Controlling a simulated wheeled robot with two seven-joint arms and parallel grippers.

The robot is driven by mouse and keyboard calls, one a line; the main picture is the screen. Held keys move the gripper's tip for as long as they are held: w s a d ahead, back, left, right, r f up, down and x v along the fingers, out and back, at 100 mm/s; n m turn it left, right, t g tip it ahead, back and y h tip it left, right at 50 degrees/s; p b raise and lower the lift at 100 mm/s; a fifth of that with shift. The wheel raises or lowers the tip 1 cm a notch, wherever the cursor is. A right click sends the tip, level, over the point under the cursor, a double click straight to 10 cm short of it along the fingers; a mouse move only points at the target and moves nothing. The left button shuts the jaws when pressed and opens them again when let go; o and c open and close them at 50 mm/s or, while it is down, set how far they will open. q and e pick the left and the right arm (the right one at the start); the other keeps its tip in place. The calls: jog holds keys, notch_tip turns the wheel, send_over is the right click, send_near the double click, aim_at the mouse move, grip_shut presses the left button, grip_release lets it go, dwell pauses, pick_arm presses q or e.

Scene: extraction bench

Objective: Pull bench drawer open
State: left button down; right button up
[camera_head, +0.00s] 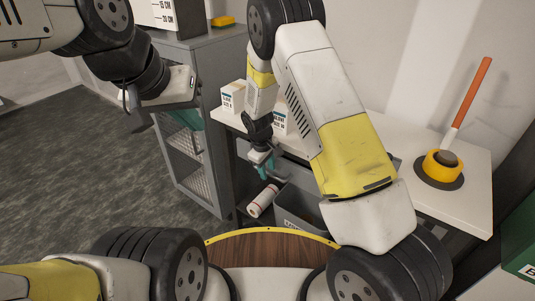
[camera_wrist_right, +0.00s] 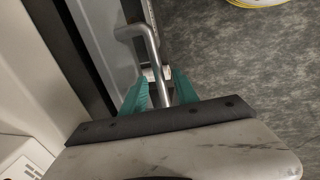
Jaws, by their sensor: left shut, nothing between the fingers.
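The bench drawer front (camera_wrist_right: 98,35) is a pale grey panel at the upper left of the right wrist view. Its bent metal bar handle (camera_wrist_right: 150,42) stands out from it. My right gripper (camera_wrist_right: 160,76) has its teal fingers apart, one on each side of the handle's bar, with small gaps visible. In the head view my right gripper (camera_head: 264,166) is below the edge of the bench (camera_head: 376,134), and my arm hides much of the drawer. I cannot tell how far the drawer is out. My left gripper (camera_head: 188,118) is shut and empty in front of the grey cabinet.
Below are a white roll (camera_head: 262,200) and a grey bin (camera_head: 298,208). The grey cabinet (camera_head: 188,160) with mesh doors stands left. The floor further left is clear.

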jog(key=shift+c, duration=0.5)
grip_shut()
dwell(1.0)
